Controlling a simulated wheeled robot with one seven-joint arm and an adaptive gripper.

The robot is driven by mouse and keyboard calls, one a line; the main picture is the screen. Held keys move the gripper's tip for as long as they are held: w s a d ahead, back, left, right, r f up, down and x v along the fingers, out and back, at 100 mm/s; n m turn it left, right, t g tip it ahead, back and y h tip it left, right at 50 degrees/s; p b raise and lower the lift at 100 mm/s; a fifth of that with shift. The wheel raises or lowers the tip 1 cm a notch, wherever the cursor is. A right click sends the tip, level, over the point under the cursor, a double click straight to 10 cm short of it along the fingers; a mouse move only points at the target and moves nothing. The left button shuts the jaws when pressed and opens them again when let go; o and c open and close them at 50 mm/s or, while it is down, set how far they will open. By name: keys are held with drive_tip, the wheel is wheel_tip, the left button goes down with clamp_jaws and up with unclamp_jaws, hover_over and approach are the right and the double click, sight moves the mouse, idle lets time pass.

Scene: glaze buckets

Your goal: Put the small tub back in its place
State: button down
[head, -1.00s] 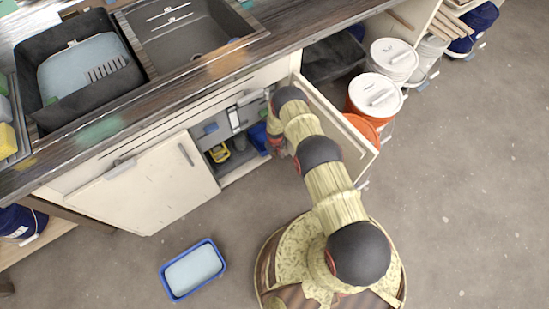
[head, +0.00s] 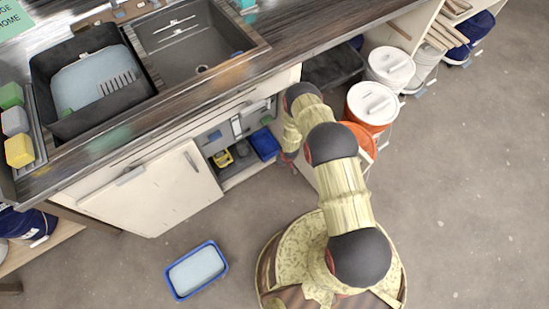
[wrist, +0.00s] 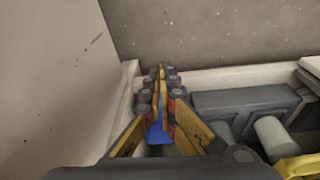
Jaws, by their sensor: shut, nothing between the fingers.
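A small blue tub (head: 265,144) sits inside the open cupboard under the counter, near its right side. A second blue-rimmed tub (head: 224,264) with a pale inside lies on the floor in front of the cupboard. My gripper is at the cupboard's right edge in the head view, mostly hidden by my arm. In the wrist view my gripper (wrist: 162,78) is shut, its yellow and red fingers together with nothing held. A blue patch shows between the finger bases; I cannot tell whether it is a tub.
The left cupboard door (head: 155,193) is beside the opening. A yellow item (head: 223,158) stands inside. The counter (head: 300,48) overhangs the cupboard. Floor in front is mostly clear.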

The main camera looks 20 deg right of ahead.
drive_tip(key=shift+t, duration=0.5)
drive_tip(key=shift+w+a+f+b, duration=0.3)
drive_tip(key=shift+w+f+b, duration=0.9)
drive_tip(key=shift+w+f, duration=0.3)
drive_tip(key=shift+w+a+f+b, duration=0.35)
drive_tip(key=shift+w+f+b, duration=0.85)
drive_tip(key=shift+w+f, duration=0.3)
drive_tip(key=shift+w+a+f+b, duration=0.3)
drive_tip(key=shift+w+f+b, duration=1)
drive_tip(key=shift+f, duration=0.35)
drive_tip(key=shift+r, duration=0.1)
